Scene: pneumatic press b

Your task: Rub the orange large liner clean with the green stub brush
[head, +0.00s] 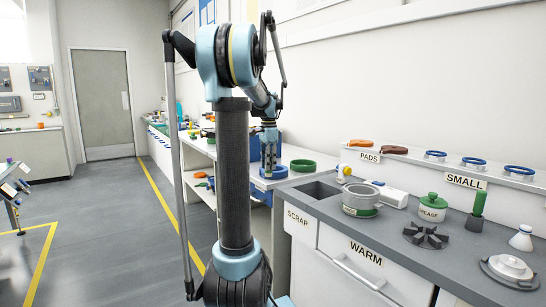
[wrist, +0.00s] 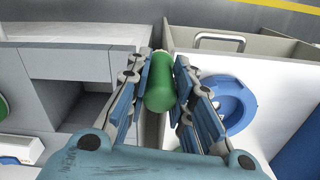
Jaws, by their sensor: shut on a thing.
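My gripper (wrist: 166,65) is shut on a green rounded cylinder, which looks like the green stub brush (wrist: 160,92). Its far end is hidden, so I cannot see any bristles. In the head view my gripper (head: 268,170) hangs near the white bench, by a blue ring. The held piece cannot be made out there. I cannot pick out the orange large liner with certainty in either view. Small orange items (head: 200,174) on the lower shelf are too small to tell.
The blue ring (wrist: 232,104) sits on the white bench right of my gripper. A green ring (head: 302,166) stands nearby. The grey counter holds the SCRAP opening (head: 316,190), a metal pot (head: 360,199), a green GREASE jar (head: 432,207) and an upright green handle (head: 479,203).

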